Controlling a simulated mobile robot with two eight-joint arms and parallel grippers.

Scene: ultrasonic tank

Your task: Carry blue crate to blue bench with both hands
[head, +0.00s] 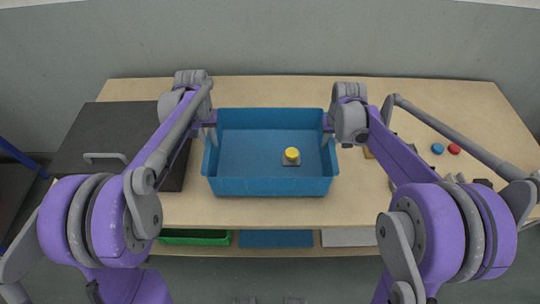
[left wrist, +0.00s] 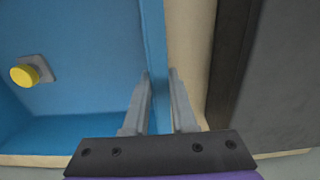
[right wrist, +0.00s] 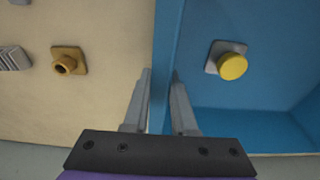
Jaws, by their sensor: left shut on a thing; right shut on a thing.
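The blue crate (head: 270,187) is an open box at the middle of the wooden table. Inside it, right of its centre, is a part with a yellow round top on a grey square base (head: 291,155). My left gripper (head: 210,124) is shut on the crate's left wall, with one finger on each side of it in the left wrist view (left wrist: 160,95). My right gripper (head: 328,125) is shut on the crate's right wall, which runs between its fingers in the right wrist view (right wrist: 162,95). I cannot tell whether the crate touches the table. No blue bench can be made out for certain.
A dark box with a handle (head: 95,135) stands left of the crate. A blue button (head: 437,148) and a red button (head: 454,149) lie at the right. A brown part (right wrist: 68,61) lies right of the crate. Green (head: 195,237), blue and grey things show below the table's front edge.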

